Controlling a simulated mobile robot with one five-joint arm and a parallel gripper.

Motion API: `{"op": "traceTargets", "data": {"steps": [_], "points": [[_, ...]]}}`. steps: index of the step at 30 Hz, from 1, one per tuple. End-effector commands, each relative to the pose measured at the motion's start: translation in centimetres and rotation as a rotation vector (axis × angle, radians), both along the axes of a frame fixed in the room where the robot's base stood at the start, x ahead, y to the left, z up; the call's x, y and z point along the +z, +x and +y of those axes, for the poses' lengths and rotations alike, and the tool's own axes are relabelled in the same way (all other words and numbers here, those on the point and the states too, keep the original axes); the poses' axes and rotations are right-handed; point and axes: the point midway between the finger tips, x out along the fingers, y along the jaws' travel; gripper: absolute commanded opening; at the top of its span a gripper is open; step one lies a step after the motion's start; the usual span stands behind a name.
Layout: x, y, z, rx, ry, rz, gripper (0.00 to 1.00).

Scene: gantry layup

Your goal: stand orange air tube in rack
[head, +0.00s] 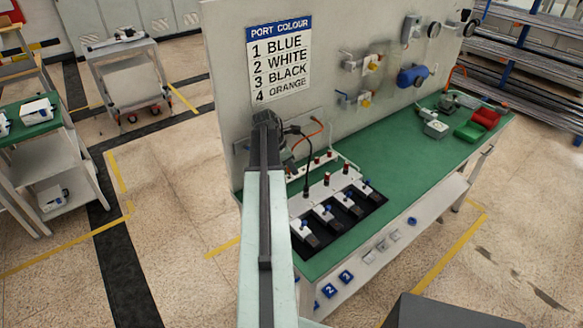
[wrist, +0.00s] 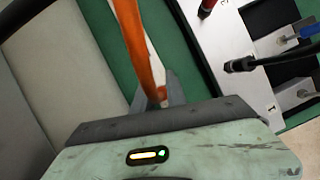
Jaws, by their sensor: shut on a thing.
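My gripper (wrist: 160,95) is shut on the orange air tube (wrist: 140,45) in the wrist view. The tube runs up and away from the jaws to the top edge, over green mat. In the head view the orange tube (head: 318,127) curves out to the right of my arm, in front of the back panel; my arm hides the jaws there. A black tube (head: 306,146) hangs down beside it to the pale block row. It also shows in the wrist view (wrist: 285,58), ending at a pale block. I cannot tell which fixture is the rack.
A sign (head: 280,58) lists port colours: 1 blue, 2 white, 3 black, 4 orange. Several pale valve blocks with blue levers sit on a black plate (head: 352,224). Red-tipped fittings (head: 327,178) stand behind them.

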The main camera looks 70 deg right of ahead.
Motion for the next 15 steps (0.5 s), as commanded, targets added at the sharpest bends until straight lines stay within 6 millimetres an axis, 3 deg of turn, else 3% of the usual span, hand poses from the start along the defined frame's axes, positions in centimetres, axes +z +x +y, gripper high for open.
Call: {"op": "traceTargets", "data": {"steps": [15], "points": [[-0.4,0.1,0.04,0.001,0.0,0.0,0.0]]}}
